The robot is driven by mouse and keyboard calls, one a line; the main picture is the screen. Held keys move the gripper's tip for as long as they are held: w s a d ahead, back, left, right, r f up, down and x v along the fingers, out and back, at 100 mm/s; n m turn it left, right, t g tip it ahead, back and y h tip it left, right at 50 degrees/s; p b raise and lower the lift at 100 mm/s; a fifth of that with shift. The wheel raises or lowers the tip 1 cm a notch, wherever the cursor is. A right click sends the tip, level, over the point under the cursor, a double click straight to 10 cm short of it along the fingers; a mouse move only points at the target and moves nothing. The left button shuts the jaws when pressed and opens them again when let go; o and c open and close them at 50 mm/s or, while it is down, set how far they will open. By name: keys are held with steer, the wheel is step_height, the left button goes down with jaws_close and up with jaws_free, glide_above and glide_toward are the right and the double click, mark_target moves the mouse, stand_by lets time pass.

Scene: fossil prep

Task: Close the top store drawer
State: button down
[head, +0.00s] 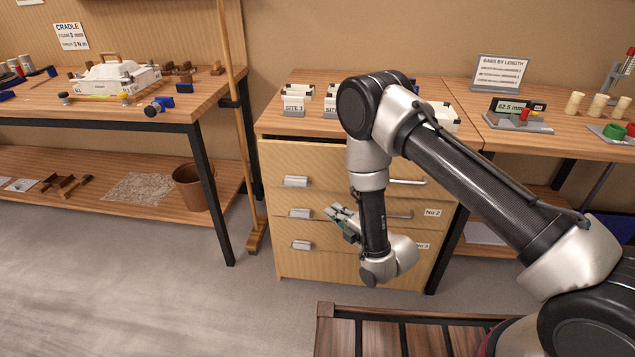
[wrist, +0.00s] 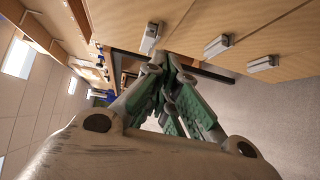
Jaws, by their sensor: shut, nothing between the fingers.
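The wooden store cabinet (head: 325,264) stands under the middle bench, with drawers stacked in its front. The top drawer (head: 325,165) has a pale block handle (head: 296,181) on its left and a bar handle (head: 408,181) on its right, partly behind my arm. Its front looks about level with the fronts below; I cannot tell whether a small gap remains. My gripper (head: 342,219) is shut and empty, in front of the cabinet at about second-drawer height. In the wrist view, my gripper (wrist: 172,66) points along the cabinet front, near a block handle (wrist: 150,38); contact is unclear.
Lower block handles (head: 301,213) project from the cabinet front. A broom (head: 255,235) leans beside the cabinet's left. A left bench (head: 140,120) carries a white cradle block (head: 115,78). Small site trays (head: 293,103) sit on the cabinet top. The floor (head: 150,290) at front left is clear.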

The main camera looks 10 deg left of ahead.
mark_target(322, 172)
steer(key=shift+t+y, duration=0.4)
steer(key=shift+t, duration=0.1)
steer(key=shift+w+a+r, duration=0.5)
steer(key=shift+w+a, duration=0.65)
steer(key=shift+w, duration=0.8)
steer(key=shift+w+a+r, duration=0.45)
steer(key=shift+w+a, duration=0.7)
steer(key=shift+w, duration=0.8)
steer(key=shift+w+a+r, duration=0.5)
steer(key=shift+w+a, duration=0.65)
steer(key=shift+w, duration=0.8)
steer(key=w, duration=0.4)
steer(key=shift+w+d, duration=0.15)
steer(key=shift+w, duration=0.2)
steer(key=shift+w+r, duration=0.15)
steer(key=shift+w, duration=0.05)
